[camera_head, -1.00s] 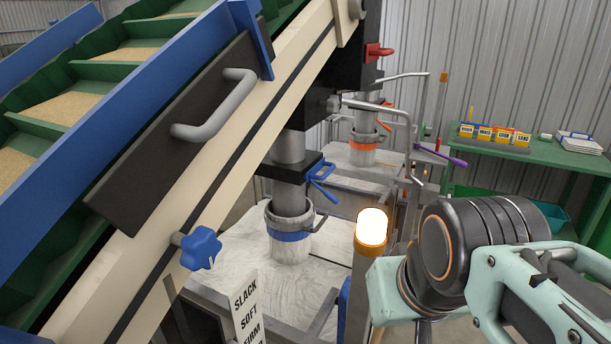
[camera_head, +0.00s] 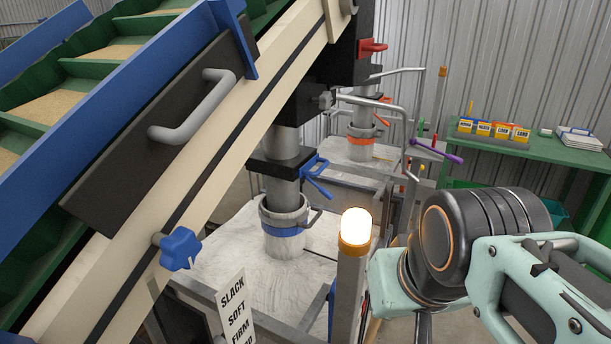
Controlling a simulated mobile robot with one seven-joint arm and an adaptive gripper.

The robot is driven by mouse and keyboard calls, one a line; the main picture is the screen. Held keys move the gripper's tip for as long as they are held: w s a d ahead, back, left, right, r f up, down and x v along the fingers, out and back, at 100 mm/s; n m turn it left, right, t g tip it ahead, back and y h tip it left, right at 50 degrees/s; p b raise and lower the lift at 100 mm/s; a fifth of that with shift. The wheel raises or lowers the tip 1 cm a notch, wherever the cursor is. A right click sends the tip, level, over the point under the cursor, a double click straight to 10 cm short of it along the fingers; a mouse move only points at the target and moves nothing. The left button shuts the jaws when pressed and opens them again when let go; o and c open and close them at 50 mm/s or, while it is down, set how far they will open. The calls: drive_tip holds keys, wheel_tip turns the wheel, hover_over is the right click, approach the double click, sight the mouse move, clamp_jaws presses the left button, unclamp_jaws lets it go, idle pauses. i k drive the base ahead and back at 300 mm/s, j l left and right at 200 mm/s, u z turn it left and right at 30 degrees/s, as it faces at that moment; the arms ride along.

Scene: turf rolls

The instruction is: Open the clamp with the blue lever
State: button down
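A grey filling spout (camera_head: 284,140) stands in the middle of the camera_head view. A blue bent lever (camera_head: 318,182) sticks out to the right of the black block on it. Lower down, a grey ring clamp (camera_head: 284,210) goes around the spout, with a blue band (camera_head: 284,231) just below it and a grey handle at its right. I cannot tell whether the clamp is shut. My arm is at the lower right, apart from the spout and lever. My gripper's fingertips are not visible.
A lit beacon post (camera_head: 354,250) stands between my arm and the spout. A sloping conveyor with a blue star knob (camera_head: 180,249) fills the left. A second spout with an orange band (camera_head: 361,133) is behind. A green bench (camera_head: 540,150) with small boxes is at the right.

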sight(323, 190)
drive_tip(key=i+l, duration=0.1)
drive_tip(key=l, duration=0.95)
drive_tip(key=i+l+u, duration=0.1)
drive_tip(key=l, duration=0.4)
drive_tip(key=i+l, duration=0.2)
drive_tip(key=l, duration=0.2)
drive_tip(key=i+l+u, duration=0.1)
drive_tip(key=l, duration=0.25)
drive_tip(key=i+l+u, duration=0.15)
drive_tip(key=i, duration=1.1)
